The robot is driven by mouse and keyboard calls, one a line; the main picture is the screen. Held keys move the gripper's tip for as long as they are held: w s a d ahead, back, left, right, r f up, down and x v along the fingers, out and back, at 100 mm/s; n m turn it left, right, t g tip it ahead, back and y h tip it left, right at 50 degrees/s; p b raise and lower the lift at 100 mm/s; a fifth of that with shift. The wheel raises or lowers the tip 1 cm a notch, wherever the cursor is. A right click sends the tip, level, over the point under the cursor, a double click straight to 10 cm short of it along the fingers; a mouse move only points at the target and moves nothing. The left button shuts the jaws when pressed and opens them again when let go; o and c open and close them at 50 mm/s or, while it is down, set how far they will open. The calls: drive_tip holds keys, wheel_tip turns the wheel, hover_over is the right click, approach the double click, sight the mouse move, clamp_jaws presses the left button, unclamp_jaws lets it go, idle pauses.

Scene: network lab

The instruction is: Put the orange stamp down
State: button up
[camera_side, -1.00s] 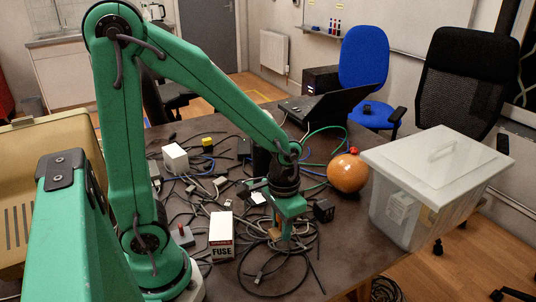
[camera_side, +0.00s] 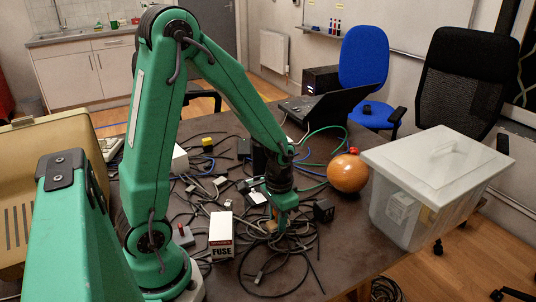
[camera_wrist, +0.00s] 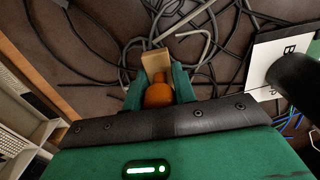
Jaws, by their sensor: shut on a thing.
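The orange stamp (camera_wrist: 158,95) shows in the wrist view, with a rounded orange handle and a pale wooden block at its far end. My gripper (camera_wrist: 159,84) has one green finger on each side of the handle and is shut on it. In the side view my gripper (camera_side: 279,214) points down low over the cables near the table's front, and the stamp (camera_side: 271,226) is partly hidden by the fingers. I cannot tell whether its block touches the cables or the table.
Loose dark cables (camera_side: 287,262) lie around and under my gripper. A white FUSE box (camera_side: 221,235) stands to its left, and a small black block (camera_side: 323,210) to its right. An orange ball (camera_side: 347,173) and a lidded clear bin (camera_side: 425,190) are further right. Bare table (camera_side: 352,237) shows between.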

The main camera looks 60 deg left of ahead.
drive_tip(key=shift+f, duration=1.7)
drive_tip(key=shift+f, duration=0.15)
drive_tip(key=o, duration=1)
drive_tip(key=shift+r, duration=6.2)
drive_tip(key=shift+r, duration=0.1)
